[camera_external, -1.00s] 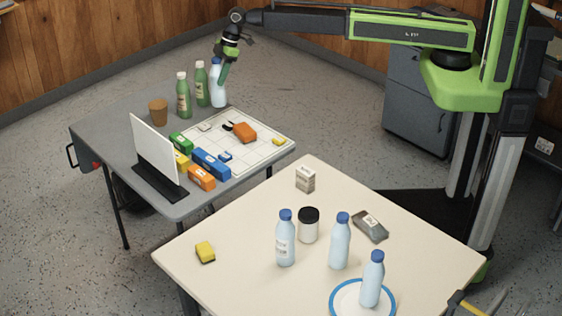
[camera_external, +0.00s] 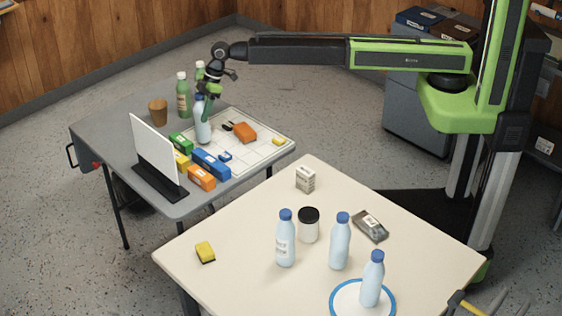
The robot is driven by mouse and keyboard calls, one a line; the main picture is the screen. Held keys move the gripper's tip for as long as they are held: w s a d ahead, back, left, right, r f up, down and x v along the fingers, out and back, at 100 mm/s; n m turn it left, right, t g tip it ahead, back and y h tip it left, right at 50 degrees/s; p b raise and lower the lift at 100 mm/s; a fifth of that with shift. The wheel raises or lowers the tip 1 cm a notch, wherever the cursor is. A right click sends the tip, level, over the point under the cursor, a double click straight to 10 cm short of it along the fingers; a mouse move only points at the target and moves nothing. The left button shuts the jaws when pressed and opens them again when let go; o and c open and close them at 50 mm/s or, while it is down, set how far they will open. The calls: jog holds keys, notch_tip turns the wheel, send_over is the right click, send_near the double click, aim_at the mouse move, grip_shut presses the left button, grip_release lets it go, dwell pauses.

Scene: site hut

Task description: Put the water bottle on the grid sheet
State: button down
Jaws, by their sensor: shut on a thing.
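My gripper (camera_external: 207,98) is shut on a water bottle (camera_external: 203,126), pale blue with a dark blue cap. The bottle is upright, and its base shows in front of the left part of the white grid sheet (camera_external: 263,155) on the grey table. I cannot tell whether its base touches the sheet. The sheet also bears an orange block (camera_external: 245,132), a small yellow piece (camera_external: 279,141) and small dark and blue pieces. Three similar water bottles stand on the cream table: one at left (camera_external: 286,240), one in the middle (camera_external: 340,243), one on a blue-rimmed plate (camera_external: 371,280).
Two green bottles (camera_external: 184,98) stand behind the held bottle, one partly hidden by my gripper. A brown cup (camera_external: 158,112), a white upright panel (camera_external: 154,152) and green, yellow, blue and orange boxes (camera_external: 211,163) stand left of the sheet.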

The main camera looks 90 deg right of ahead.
notch_tip(320, 180, down, 2)
jog(key=shift+f+b, duration=0.1)
jog(key=shift+b, duration=0.25)
jog(key=c, duration=0.6)
grip_release()
jog(key=p+v, duration=1.2)
jog(key=v, duration=0.1)
jog(key=s+f+m+g+h, duration=0.2)
jog(key=s+m, duration=0.4)
jog(key=s, duration=2.9)
jog(key=shift+d+f+g, duration=0.2)
jog(key=shift+d+g, duration=0.15)
jog(key=shift+g, duration=0.55)
